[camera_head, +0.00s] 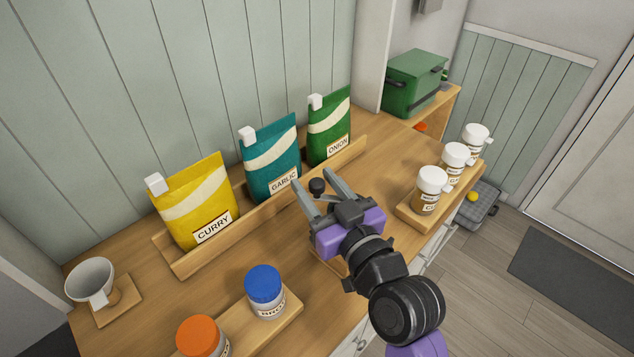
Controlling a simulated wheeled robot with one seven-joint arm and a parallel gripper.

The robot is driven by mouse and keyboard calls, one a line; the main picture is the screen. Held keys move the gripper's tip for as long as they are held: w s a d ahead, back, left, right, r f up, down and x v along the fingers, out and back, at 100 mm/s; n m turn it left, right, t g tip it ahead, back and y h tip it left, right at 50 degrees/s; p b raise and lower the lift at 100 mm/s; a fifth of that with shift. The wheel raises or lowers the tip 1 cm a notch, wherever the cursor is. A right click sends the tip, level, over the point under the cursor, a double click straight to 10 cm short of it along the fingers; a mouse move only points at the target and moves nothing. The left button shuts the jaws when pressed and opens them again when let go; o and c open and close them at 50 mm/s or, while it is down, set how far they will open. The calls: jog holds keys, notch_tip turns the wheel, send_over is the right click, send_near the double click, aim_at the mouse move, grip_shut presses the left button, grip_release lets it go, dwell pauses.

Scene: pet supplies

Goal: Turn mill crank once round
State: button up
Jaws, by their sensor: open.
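My gripper (312,178), with purple and dark grey parts, is open over the middle of the wooden counter and points toward the back wall. A small dark round knob (317,186) shows between its two grey fingers, apparently the crank's knob. I cannot tell whether the fingers touch it. The mill's body and the rest of the crank are hidden behind my gripper and wrist. An edge of a wooden base shows just below the gripper.
A wooden rack (190,265) behind holds yellow curry (195,205), teal garlic (270,160) and green onion (329,128) pouches. White-capped jars (430,190) stand at right. Blue-lidded (265,285) and orange-lidded (200,338) jars stand at front left.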

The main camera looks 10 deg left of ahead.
jog(key=shift+c, duration=0.5)
grip_shut()
dwell(0.8)
